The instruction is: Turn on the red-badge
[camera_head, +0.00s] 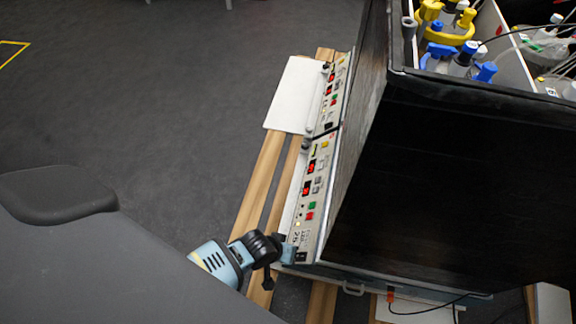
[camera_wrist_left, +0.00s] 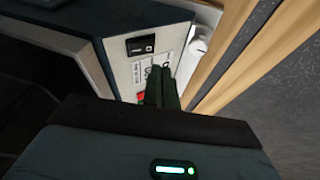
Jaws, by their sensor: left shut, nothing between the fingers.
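Two control panels sit on the left side of the black shaker housings: a near panel (camera_head: 308,213) and a far panel (camera_head: 327,104). Each has red lit digits and small green and red buttons. I cannot make out a red badge on either. A black rocker switch (camera_wrist_left: 140,46) is at the end of the near panel in the left wrist view. My left gripper (camera_head: 288,254) is shut and empty at that panel's near end. In the wrist view its fingertips (camera_wrist_left: 161,76) are over the panel's label, beside the switch and a red button (camera_wrist_left: 140,96). I cannot tell whether they touch.
The black housing (camera_head: 430,180) fills the right. An open-topped box with yellow- and blue-capped vessels (camera_head: 448,30) is at top right. Wooden beams (camera_head: 259,185) and a white board (camera_head: 295,95) lie left of the panels.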

